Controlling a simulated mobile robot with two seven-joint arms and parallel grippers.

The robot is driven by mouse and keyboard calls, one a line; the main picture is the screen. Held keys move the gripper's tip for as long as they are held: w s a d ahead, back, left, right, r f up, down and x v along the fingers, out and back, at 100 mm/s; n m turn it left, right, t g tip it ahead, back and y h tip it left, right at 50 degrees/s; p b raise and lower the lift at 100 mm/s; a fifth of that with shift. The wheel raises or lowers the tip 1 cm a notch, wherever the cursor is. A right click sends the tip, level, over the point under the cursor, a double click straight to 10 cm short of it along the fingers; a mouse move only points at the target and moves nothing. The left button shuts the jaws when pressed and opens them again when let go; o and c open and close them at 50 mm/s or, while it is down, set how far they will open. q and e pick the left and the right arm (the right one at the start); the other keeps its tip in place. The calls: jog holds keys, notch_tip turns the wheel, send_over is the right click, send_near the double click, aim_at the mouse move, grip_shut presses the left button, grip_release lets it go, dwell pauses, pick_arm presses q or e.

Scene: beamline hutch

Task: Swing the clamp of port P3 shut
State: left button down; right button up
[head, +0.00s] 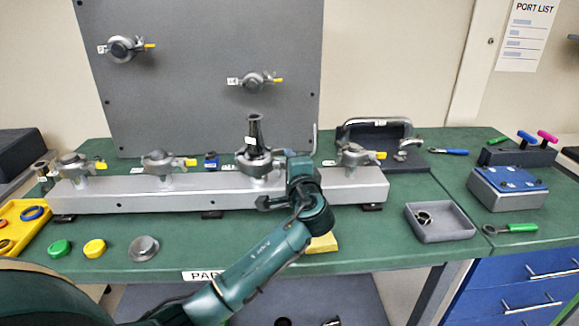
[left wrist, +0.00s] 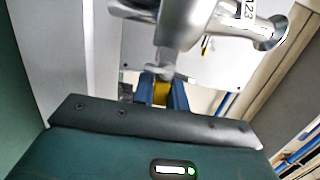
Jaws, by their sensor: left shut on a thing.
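A silver rail (head: 225,193) on the bench carries a row of clamped ports. The third port from the left (head: 258,165) holds an upright black fitting (head: 255,133). My left gripper (head: 292,160) is at this port's right side, where its handle is hidden in the head view. In the left wrist view, the gripper (left wrist: 161,97) is shut on a yellow clamp handle (left wrist: 161,92), just beneath a silver clamp body (left wrist: 183,25). I cannot read the port labels or tell how far the clamp is closed. My right gripper is not in view.
A grey panel (head: 200,50) with two more clamped ports stands behind. A rail port with a yellow handle (head: 355,155) is to the right. A grey tray (head: 440,222) and blue-topped box (head: 508,185) lie right. Coloured caps (head: 94,249) lie at the front left.

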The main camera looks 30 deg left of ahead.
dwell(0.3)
pick_arm(q)
jog(key=c, duration=1.4)
grip_release()
jog(key=b+v, duration=0.1)
jog(key=v, duration=1.2)
jog(key=shift+c, duration=0.4)
